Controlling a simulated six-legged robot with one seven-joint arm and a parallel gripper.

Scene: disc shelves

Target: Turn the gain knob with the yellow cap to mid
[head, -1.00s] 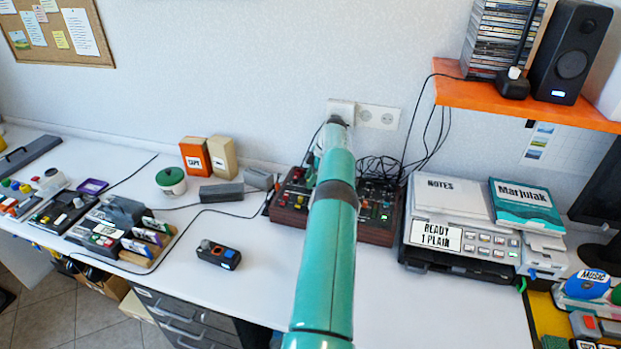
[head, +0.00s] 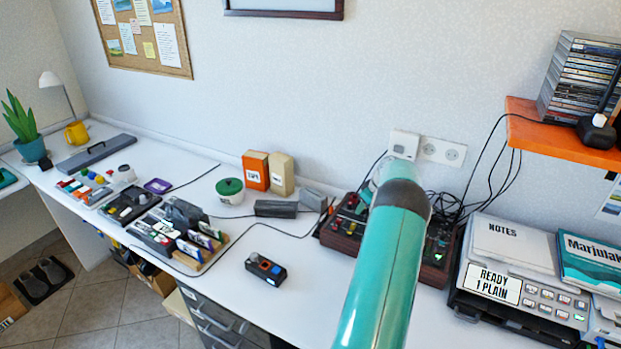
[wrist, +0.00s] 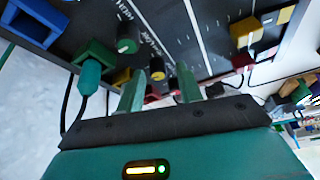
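In the wrist view my gripper (wrist: 161,82) is open, its two green fingers apart and pointing at a dark control panel (wrist: 75,35). A dark knob with a yellow cap (wrist: 157,71) shows in the gap between the fingers, beyond the tips. I cannot tell whether the fingers touch it. A knob with a green cap (wrist: 127,44) stands farther left on the panel. In the head view the wood-sided control box (head: 341,240) is partly covered by my teal arm, which hides the gripper and the yellow-capped knob.
Close by in the wrist view are a green plug (wrist: 91,75) with a cable, a blue socket (wrist: 33,22) and a yellow block (wrist: 245,31). In the head view a printer (head: 515,330) stands right of the box. A small black device (head: 265,268) sits left, with clear table around it.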

